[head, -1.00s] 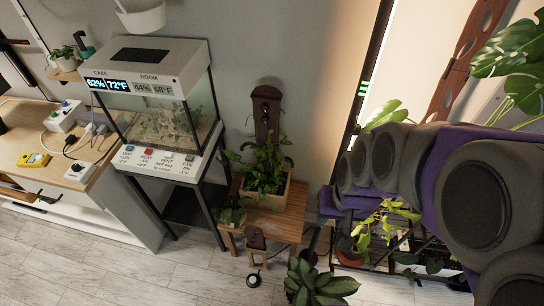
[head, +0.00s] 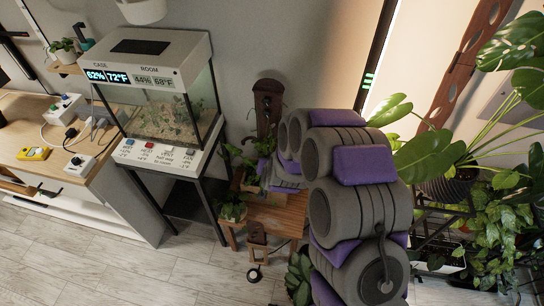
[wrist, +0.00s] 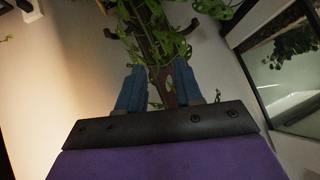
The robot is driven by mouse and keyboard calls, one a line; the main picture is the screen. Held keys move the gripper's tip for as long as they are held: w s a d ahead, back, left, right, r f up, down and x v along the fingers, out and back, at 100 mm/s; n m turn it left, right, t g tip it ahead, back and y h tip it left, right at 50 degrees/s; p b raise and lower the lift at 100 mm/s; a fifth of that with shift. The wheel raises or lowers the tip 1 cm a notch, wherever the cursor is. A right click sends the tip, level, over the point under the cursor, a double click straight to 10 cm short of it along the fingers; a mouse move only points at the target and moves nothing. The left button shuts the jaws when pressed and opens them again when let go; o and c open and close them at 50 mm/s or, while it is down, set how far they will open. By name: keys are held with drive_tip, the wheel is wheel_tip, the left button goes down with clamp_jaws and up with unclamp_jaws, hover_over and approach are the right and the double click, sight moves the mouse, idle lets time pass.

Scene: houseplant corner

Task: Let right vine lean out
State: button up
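A brown wooden post (head: 268,100) stands upright behind a leafy potted plant on a small wooden stand. In the wrist view the post (wrist: 168,88) runs up the middle with dark pegs sticking out on both sides. Green vine stems and leaves (wrist: 162,42) hang over it, some spreading to the right. My gripper (wrist: 158,66) is open, its two blue fingers apart, with the lower post showing between them. The vine is beyond the fingertips; I cannot tell whether they touch it. In the head view my arm hides the gripper and most of the plant.
A glass case (head: 160,90) on a dark-legged stand is left of the post. The wooden stand (head: 278,214) carries a small potted plant (head: 232,207). Large-leaved plants (head: 500,215) crowd the right. The floor at front left is clear.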

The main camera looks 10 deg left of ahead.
wheel_tip(320, 180, down, 14)
drive_tip(key=s+d+n+t, duration=0.1)
drive_tip(key=s+n+t, duration=0.1)
drive_tip(key=t, duration=0.7)
drive_tip(key=w+a+b, duration=0.2)
drive_tip(key=w+b, duration=0.2)
drive_tip(key=w, duration=1.3)
drive_tip(key=shift+a+f, duration=0.25)
drive_tip(key=shift+a, duration=0.1)
clamp_jaws()
